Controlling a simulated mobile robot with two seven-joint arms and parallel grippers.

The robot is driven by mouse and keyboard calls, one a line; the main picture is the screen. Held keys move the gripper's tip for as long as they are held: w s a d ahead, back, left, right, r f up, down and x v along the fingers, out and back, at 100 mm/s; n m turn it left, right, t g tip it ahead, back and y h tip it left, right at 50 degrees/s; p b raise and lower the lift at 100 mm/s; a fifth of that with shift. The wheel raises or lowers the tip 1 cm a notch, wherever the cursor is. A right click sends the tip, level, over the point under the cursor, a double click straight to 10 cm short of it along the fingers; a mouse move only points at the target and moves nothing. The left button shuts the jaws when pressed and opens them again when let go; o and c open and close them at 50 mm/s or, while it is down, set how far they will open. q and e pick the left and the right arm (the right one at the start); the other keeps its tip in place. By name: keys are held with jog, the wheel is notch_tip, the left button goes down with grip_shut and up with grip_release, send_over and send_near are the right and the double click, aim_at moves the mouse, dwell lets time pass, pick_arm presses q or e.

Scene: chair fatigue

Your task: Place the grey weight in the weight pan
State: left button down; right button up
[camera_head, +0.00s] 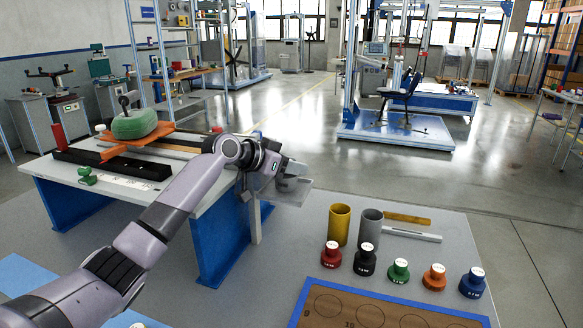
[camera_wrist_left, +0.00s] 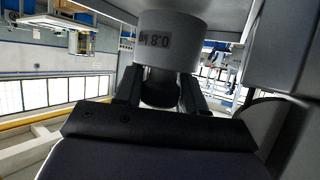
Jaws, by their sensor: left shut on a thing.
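In the wrist view, my left gripper (camera_wrist_left: 162,92) is shut on the dark knob of the grey weight (camera_wrist_left: 168,42). The weight is a light grey cylinder with a printed label that reads upside down. In the head view, my left gripper (camera_head: 290,186) is held out past the right end of the white-topped bench. The weight is hard to make out there behind the gripper. I cannot clearly pick out the weight pan in either view. My right gripper is not in view.
Red (camera_head: 331,254), black (camera_head: 365,260), green (camera_head: 399,271), orange (camera_head: 434,277) and blue (camera_head: 472,283) weights stand on the near grey table (camera_head: 240,300). Behind them are a yellow cylinder (camera_head: 340,224) and a grey one (camera_head: 370,228). The bench (camera_head: 105,185) carries a green cushion-like object (camera_head: 134,124).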

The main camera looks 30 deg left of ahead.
pick_arm(q)
jog(key=shift+f, duration=0.15)
jog(key=c, duration=1.1)
grip_release()
jog(key=shift+f, duration=0.35)
jog(key=o, duration=0.4)
jog(key=shift+o, duration=0.2)
jog(key=shift+r, duration=0.1)
jog(key=shift+r, duration=0.1)
jog(key=b+v, duration=0.2)
jog(key=v, duration=1)
jog(key=shift+b, duration=0.4)
